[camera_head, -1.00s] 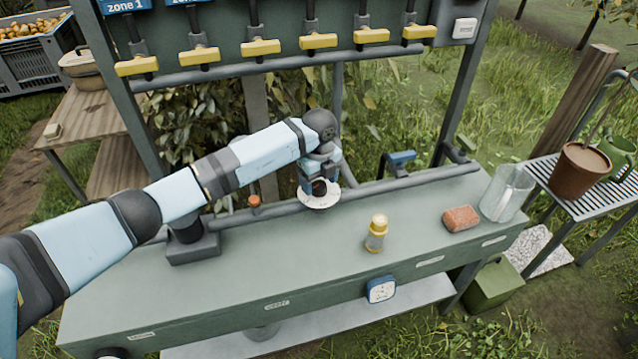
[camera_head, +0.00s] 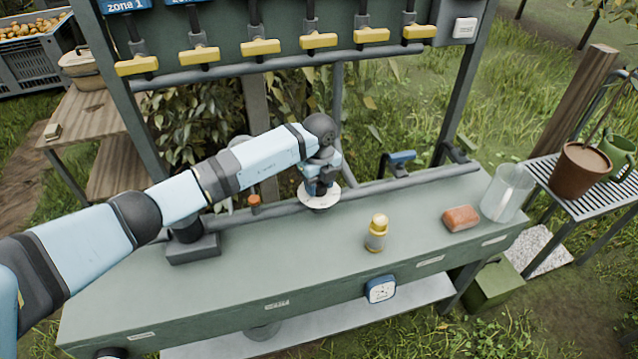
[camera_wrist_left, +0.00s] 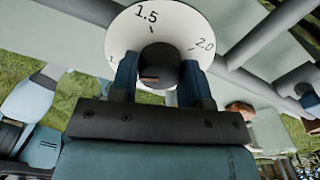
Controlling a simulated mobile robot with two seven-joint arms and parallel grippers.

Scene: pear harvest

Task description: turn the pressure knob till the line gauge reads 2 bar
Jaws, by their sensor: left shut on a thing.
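The pressure knob is a dark round knob (camera_wrist_left: 160,65) on a white dial plate (camera_wrist_left: 183,22); 1.5 and 2.0 are legible on the plate in the left wrist view. The plate also shows in the head view (camera_head: 319,204), at the pipe along the back of the bench. My left gripper (camera_wrist_left: 160,77) is shut on the knob, one blue finger on each side, and shows from behind in the head view (camera_head: 320,182). A pale round shape (camera_head: 240,143), partly hidden behind my left arm, may be the line gauge; no reading is visible. My right gripper is out of view.
On the green bench (camera_head: 300,260) stand a yellow-capped bottle (camera_head: 376,234), a red-brown block (camera_head: 461,218) and a clear jar (camera_head: 506,193). Several yellow valve handles (camera_head: 319,41) hang above. A blue-handled valve (camera_head: 402,158) is right of the knob.

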